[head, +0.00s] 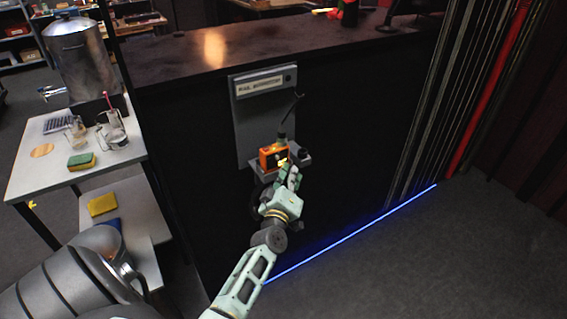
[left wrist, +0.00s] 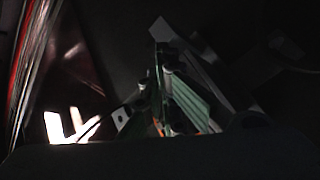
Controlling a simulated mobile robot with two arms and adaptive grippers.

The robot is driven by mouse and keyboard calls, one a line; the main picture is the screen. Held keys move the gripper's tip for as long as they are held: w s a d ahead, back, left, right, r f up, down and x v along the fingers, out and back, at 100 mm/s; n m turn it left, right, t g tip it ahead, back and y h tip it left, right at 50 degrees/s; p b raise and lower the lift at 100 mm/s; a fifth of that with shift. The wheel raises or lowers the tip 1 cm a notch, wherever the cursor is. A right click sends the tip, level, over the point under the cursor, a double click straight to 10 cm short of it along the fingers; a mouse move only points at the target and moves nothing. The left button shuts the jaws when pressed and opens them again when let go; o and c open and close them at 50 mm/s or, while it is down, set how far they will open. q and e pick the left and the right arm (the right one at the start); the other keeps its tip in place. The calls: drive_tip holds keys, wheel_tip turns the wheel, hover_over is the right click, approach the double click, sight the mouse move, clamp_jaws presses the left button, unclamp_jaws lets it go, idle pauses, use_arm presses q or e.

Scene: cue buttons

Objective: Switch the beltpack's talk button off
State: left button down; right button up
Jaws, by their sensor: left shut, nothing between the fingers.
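The beltpack (head: 268,157) is an orange box on a grey wall panel (head: 251,112) fixed to the dark counter front. Small lit spots show on its face. My left gripper (head: 291,172) is shut and empty, close to the beltpack's lower right side. I cannot tell whether it touches the beltpack, and the talk button is too small to make out. In the left wrist view the shut fingers (left wrist: 163,90) show in dim light, with a bit of orange behind them. My right gripper is not in view.
A white table (head: 40,170) at left bears a metal urn (head: 82,58), glasses and a sponge (head: 81,161). A lower shelf holds a yellow sponge (head: 102,205). A blue light strip (head: 350,236) runs along the floor. The floor at right is clear.

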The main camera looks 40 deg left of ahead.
use_arm(q)
drive_tip(key=shift+w+a, duration=0.1)
drive_tip(key=shift+a, duration=0.1)
idle(0.4)
drive_tip(key=shift+d, duration=0.15)
drive_tip(key=shift+s+d, duration=0.3)
drive_tip(key=shift+d, duration=0.15)
drive_tip(key=shift+p, duration=0.3)
drive_tip(key=s+d+p, duration=0.2)
drive_tip(key=d, duration=0.3)
drive_tip(key=shift+s+d, duration=0.15)
drive_tip(key=shift+d, duration=0.15)
drive_tip(key=shift+a, duration=0.15)
idle(0.9)
